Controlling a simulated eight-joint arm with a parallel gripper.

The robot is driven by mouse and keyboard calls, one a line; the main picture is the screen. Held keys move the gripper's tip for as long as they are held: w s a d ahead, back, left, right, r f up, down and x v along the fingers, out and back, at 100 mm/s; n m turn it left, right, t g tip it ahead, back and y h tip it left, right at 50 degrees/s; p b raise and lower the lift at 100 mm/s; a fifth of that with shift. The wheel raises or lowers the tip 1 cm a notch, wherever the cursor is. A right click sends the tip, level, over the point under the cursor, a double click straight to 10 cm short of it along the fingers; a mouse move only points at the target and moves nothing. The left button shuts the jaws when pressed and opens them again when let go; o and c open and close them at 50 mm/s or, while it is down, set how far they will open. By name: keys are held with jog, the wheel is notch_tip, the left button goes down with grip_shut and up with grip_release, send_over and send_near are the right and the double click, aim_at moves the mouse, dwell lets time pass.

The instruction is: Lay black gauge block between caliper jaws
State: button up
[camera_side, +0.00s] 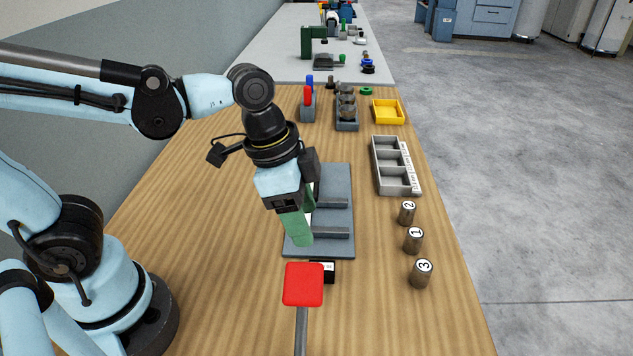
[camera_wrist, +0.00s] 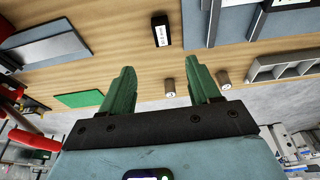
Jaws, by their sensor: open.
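The black gauge block (camera_wrist: 161,32) lies on the wooden table with a white label with red print showing in the wrist view. In the side view the block (camera_side: 329,273) is partly hidden behind a red paddle. The caliper (camera_side: 341,180) is a grey plate with two raised parallel jaw bars, just beyond the block; its near part (camera_wrist: 233,16) shows at the top right of the wrist view. No block shows between the bars. My gripper (camera_side: 304,225) hangs over the left part of the caliper plate. Its green fingers (camera_wrist: 159,74) are apart and empty.
The red paddle (camera_side: 303,284) stands on a rod in the foreground. Several numbered metal cylinders (camera_side: 413,240) stand along the right edge. A grey compartment tray (camera_side: 377,165), a yellow tray (camera_side: 401,121) and racks (camera_side: 347,126) stand farther back. The table left of the caliper is clear.

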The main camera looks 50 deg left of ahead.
jog(key=shift+x, duration=3.3)
jog(key=shift+a+x, duration=0.15)
jog(key=shift+x, duration=0.55)
jog(key=shift+a+x, duration=0.2)
jog(key=shift+x, duration=1.8)
grip_shut()
